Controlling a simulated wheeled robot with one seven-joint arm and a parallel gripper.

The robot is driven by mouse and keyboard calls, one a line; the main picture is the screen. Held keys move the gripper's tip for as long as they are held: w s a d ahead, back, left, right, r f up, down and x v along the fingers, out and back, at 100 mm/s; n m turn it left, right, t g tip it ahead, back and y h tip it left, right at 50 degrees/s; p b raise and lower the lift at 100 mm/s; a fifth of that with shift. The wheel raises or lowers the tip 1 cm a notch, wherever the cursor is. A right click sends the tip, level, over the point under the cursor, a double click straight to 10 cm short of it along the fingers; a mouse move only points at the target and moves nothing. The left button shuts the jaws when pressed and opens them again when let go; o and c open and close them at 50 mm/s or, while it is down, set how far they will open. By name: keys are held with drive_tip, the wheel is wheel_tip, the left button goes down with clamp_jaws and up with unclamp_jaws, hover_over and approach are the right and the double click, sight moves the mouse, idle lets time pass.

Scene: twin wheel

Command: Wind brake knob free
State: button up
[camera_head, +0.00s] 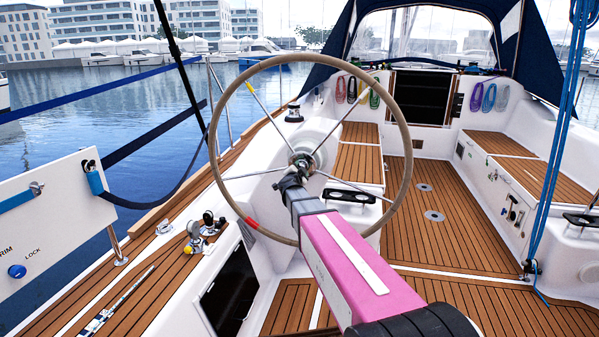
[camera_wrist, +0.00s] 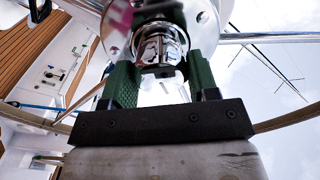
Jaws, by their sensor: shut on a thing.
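The brake knob (camera_wrist: 160,45) is a shiny chrome piece at the hub of the steering wheel, seen close in the wrist view. My gripper (camera_wrist: 158,70) has its two green fingers on either side of the knob, shut on it. In the head view my gripper (camera_head: 293,178) reaches the hub from below. The steering wheel (camera_head: 408,150) has a tan rim with a red mark at lower left and thin metal spokes. My pink arm link hides part of the lower wheel in the head view, and the knob is mostly hidden there.
A white panel (camera_head: 50,225) with a blue knob (camera_head: 17,271) labelled lock stands at left. Blue ropes (camera_head: 560,150) hang at right. The teak cockpit floor (camera_head: 450,220) is clear to the right of the wheel.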

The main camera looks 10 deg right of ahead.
drive_tip(key=n, duration=0.6)
drive_tip(key=shift+s, duration=0.1)
drive_tip(key=shift+n, duration=0.3)
idle(0.3)
drive_tip(key=o, duration=0.9)
drive_tip(key=v, duration=1)
drive_tip(key=shift+s+a, duration=0.15)
drive_tip(key=shift+s, duration=0.25)
